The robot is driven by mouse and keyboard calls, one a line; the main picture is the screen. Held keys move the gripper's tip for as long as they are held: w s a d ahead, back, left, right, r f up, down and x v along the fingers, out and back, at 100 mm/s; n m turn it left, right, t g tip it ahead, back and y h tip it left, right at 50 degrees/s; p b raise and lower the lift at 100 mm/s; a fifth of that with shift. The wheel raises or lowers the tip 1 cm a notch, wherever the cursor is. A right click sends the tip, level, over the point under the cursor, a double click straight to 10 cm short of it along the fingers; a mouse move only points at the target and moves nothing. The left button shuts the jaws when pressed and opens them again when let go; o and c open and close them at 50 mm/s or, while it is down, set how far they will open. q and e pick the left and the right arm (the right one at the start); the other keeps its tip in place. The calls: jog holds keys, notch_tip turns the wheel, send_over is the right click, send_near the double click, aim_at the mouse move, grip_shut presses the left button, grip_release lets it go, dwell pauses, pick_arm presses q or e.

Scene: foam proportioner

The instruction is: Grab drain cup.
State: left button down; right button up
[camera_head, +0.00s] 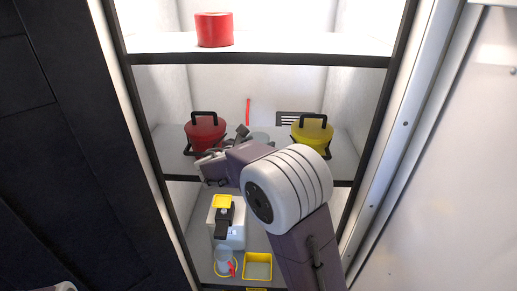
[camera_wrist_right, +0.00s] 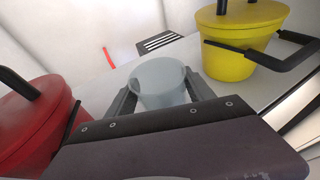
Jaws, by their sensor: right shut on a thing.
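The drain cup is a pale grey, open-topped cup (camera_wrist_right: 158,84), upright between the two fingers of my right gripper (camera_wrist_right: 162,92) in the right wrist view. The fingers press on it from both sides, so the gripper is shut on it. In the head view, a small part of the cup (camera_head: 260,136) shows at the middle shelf behind my right wrist. My right arm hides most of it. I cannot tell whether its base touches the shelf. My left gripper is not in view.
A red lidded pot (camera_head: 205,131) stands left of the cup and a yellow lidded pot (camera_head: 312,133) right, both close. A red container (camera_head: 214,29) is on the top shelf. Below are a white dispenser (camera_head: 228,222) and a yellow tray (camera_head: 258,266). Cabinet posts bound both sides.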

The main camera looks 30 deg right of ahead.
jog(key=shift+r, duration=0.5)
jog(key=s+d+r+b, duration=0.3)
jog(key=s+r, duration=0.7)
jog(key=s, duration=0.1)
jog(key=shift+d, duration=0.3)
